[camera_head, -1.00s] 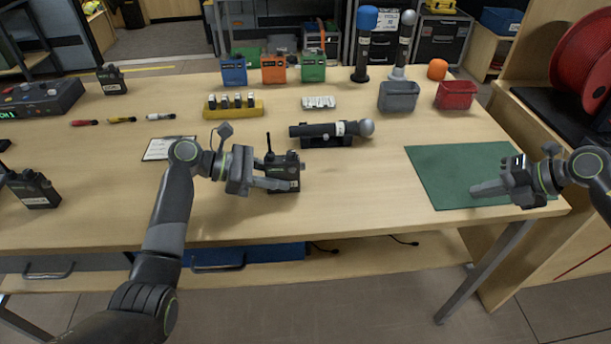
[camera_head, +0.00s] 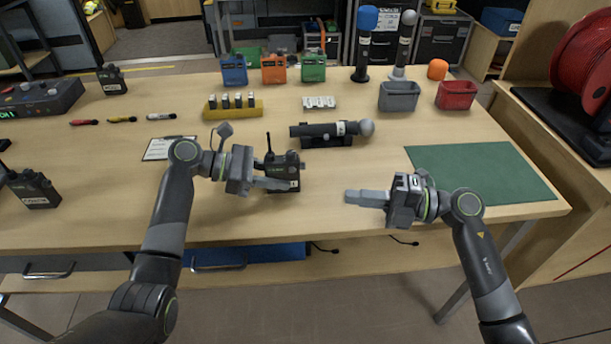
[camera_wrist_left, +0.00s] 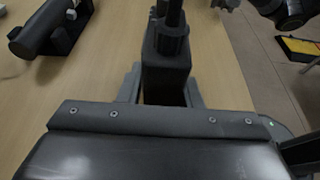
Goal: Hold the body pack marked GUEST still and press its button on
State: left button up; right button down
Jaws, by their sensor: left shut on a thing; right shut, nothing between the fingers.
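A black body pack (camera_head: 287,166) with a stub antenna stands upright on the table near its front middle. A small pale label shows low on its front, too small to read. My left gripper (camera_head: 279,184) is shut on this body pack. In the left wrist view the body pack (camera_wrist_left: 166,70) sits between the two fingers, its antenna pointing up the picture. My right gripper (camera_head: 366,198) is shut and empty, to the right of the body pack and apart from it, its fingers pointing left. The button cannot be made out.
A microphone (camera_head: 335,130) lies in a dark cradle behind the body pack. Other black packs stand at the left edge (camera_head: 36,188) and back left (camera_head: 111,79). A green mat (camera_head: 490,172) lies at right. The table between pack and right gripper is clear.

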aim_at(292, 170)
jog(key=shift+a, duration=0.15)
jog(key=x, duration=1)
jog(key=shift+a, duration=0.1)
jog(key=shift+w, duration=1.95)
jog(key=shift+w, duration=0.1)
